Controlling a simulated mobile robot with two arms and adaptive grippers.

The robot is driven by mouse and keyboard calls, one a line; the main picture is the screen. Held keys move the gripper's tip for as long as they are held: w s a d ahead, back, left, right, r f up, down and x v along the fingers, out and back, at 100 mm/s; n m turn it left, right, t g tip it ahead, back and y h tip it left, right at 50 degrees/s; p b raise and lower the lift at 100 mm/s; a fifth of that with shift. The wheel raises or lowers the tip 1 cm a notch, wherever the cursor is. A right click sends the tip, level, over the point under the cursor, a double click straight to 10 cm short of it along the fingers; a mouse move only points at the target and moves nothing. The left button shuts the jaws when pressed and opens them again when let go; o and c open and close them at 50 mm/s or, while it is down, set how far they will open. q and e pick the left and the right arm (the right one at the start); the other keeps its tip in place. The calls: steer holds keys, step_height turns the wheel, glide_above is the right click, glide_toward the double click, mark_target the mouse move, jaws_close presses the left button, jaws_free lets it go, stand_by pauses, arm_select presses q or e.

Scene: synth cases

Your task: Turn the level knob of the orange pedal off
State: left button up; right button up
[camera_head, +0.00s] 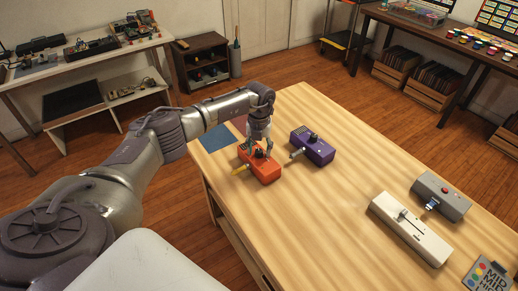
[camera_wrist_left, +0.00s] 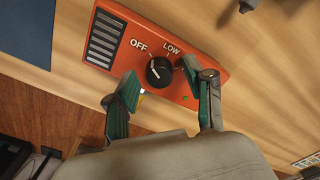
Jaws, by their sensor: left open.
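The orange pedal (camera_head: 265,173) lies near the far left end of the wooden table, with a yellow plug (camera_head: 240,169) at its left side. In the left wrist view the orange pedal (camera_wrist_left: 205,52) shows a slotted grille and a round black knob (camera_wrist_left: 159,72) with a pale mark; OFF and LOW are printed beside it. I cannot tell surely which way the mark points. My left gripper (camera_head: 257,153) is over the pedal. In the wrist view its green-padded fingers (camera_wrist_left: 160,75) are open, one on each side of the knob; contact is not clear. My right gripper is not in view.
A purple pedal (camera_head: 312,147) with a plug stands just right of the orange one. A blue mat (camera_head: 217,138) lies at the table's left edge. A white slider box (camera_head: 410,230) and a grey pedal (camera_head: 440,200) are farther right. The table's middle is clear.

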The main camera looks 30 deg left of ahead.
mark_target(259, 151)
arm_select(q)
step_height(259, 151, up, 12)
stand_by(0.6)
